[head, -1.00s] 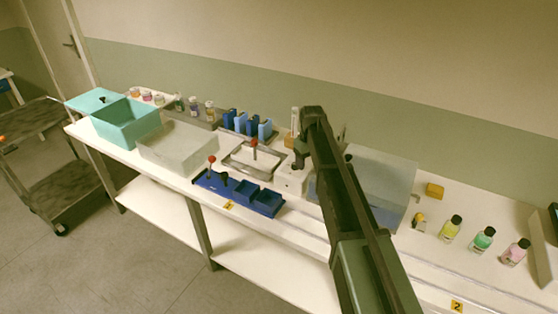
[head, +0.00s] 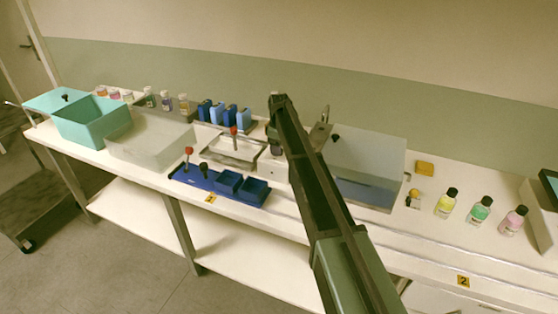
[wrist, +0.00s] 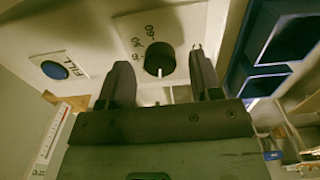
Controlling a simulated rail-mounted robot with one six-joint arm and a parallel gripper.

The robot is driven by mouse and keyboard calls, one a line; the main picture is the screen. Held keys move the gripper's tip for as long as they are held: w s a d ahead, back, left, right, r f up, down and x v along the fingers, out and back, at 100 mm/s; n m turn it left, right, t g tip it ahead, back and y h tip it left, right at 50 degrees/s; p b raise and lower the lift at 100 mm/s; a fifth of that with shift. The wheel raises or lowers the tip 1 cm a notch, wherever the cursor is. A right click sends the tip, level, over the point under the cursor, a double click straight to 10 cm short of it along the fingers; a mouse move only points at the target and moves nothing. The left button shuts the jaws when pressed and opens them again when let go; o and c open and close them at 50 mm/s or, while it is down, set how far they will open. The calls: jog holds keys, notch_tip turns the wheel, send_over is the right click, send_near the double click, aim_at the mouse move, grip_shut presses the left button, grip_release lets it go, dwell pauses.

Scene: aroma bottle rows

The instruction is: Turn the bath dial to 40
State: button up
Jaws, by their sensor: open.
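The black round dial (wrist: 160,59) sits on a white panel (wrist: 190,22) in the wrist view. Its white pointer line points down in the picture. Printed numbers lie above and left of it; one reads like 40, and others are small and tilted. My gripper (wrist: 160,60) is open, with one finger left and one right of the dial in the picture. I cannot tell whether either finger touches it. In the head view my arm reaches over the bench to a small white box (head: 271,169), and my gripper is largely hidden there.
A blue FILL button (wrist: 55,69) is left of the dial. Blue open compartments (wrist: 262,45) stand at the right in the wrist view. In the head view, a blue tray (head: 205,179) with a red-knobbed lever lies left, and a large clear-fronted box (head: 368,150) stands right.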

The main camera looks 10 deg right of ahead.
jog(key=shift+f, duration=0.65)
jog(key=shift+r, duration=0.15)
jog(key=shift+c, duration=0.2)
jog(key=c, duration=0.9)
